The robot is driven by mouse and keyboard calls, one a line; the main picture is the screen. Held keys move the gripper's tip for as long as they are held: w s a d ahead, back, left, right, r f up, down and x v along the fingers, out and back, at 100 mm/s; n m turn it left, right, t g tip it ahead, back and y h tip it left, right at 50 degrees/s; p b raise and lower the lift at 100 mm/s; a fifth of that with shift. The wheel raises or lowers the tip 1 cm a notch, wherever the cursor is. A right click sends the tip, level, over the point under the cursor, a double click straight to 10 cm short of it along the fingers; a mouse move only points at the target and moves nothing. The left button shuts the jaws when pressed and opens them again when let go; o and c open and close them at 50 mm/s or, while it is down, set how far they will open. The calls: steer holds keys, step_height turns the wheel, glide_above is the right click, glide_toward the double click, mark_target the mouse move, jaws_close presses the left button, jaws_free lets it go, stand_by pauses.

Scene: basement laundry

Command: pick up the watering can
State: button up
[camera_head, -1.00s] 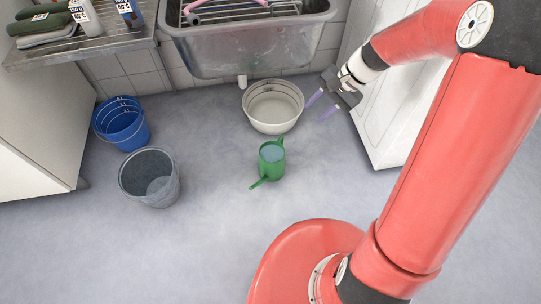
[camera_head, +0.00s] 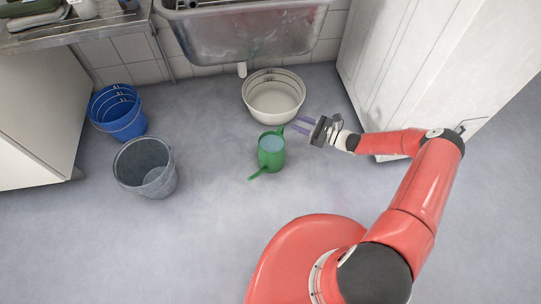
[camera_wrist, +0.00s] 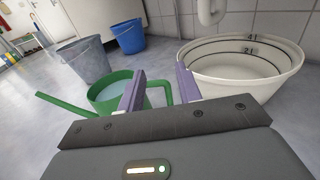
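The green watering can (camera_head: 271,153) stands upright on the floor in the middle of the head view, with pale blue showing inside its open top. Its spout points to the lower left and its handle is at the upper right. In the wrist view the can (camera_wrist: 105,92) is just ahead, with its handle beyond and between the fingertips. My gripper (camera_head: 302,125) is open, its two purple fingers apart and pointing left toward the handle. It appears empty; whether a finger touches the handle I cannot tell.
A white basin (camera_head: 273,97) stands just behind the can, close to my gripper. A blue bucket (camera_head: 117,112) and a grey bucket (camera_head: 146,168) stand at the left. A metal sink (camera_head: 245,32) is at the back, a white cabinet (camera_head: 400,70) at the right.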

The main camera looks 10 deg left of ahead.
mark_target(282, 129)
step_height(282, 129, down, 8)
steer(key=b, duration=0.2)
steer(key=x, duration=0.7)
steer(key=shift+a, duration=0.25)
steer(key=shift+r, duration=0.1)
jaws_close()
stand_by(0.9)
steer(key=shift+w+r, duration=0.1)
